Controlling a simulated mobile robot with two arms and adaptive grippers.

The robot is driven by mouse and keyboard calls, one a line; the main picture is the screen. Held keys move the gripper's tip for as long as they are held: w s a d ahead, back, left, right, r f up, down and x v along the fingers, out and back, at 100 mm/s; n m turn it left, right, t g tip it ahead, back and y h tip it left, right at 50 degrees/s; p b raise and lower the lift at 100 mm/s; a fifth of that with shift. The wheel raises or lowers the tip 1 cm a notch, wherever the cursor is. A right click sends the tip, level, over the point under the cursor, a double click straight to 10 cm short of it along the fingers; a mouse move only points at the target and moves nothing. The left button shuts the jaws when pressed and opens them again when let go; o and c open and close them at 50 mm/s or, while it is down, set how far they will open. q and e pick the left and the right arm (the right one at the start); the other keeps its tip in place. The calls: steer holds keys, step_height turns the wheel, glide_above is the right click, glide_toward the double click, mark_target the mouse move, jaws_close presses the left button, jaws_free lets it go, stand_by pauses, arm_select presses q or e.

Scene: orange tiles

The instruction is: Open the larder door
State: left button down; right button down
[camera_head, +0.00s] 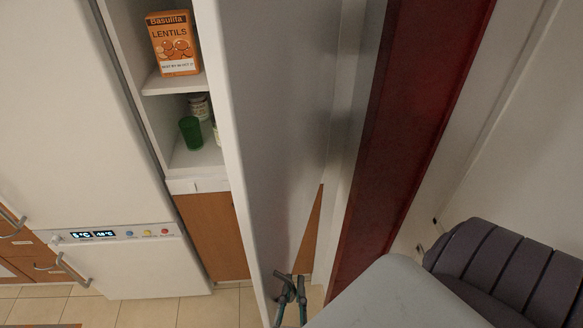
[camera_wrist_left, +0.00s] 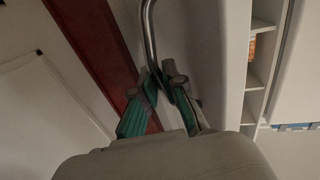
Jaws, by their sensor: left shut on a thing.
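The larder door (camera_head: 278,120) is a tall pale panel standing open in the head view, with the larder shelves (camera_head: 176,82) showing to its left. My left gripper (camera_head: 290,284) is low on the door's right-hand face, near its bottom in the picture. In the left wrist view the left gripper (camera_wrist_left: 167,84) is shut on the curved metal door handle (camera_wrist_left: 150,35). The door face (camera_wrist_left: 208,60) is right of the handle there. The handle is mostly hidden in the head view. My right gripper is in neither view.
A lentils box (camera_head: 174,43) and a green cup (camera_head: 190,132) stand on the shelves. A white fridge (camera_head: 75,120) is left of the larder. A dark red upright panel (camera_head: 410,120) stands close right of the door, leaving a narrow gap. Floor tiles (camera_head: 150,312) show below.

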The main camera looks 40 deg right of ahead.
arm_select(q)
steer(key=shift+w+r, duration=0.1)
steer(key=shift+r, duration=0.1)
steer(key=c, duration=1.5)
jaws_free()
steer(key=shift+d+f, duration=0.15)
steer(key=shift+d, duration=0.05)
steer(key=v, duration=1.2)
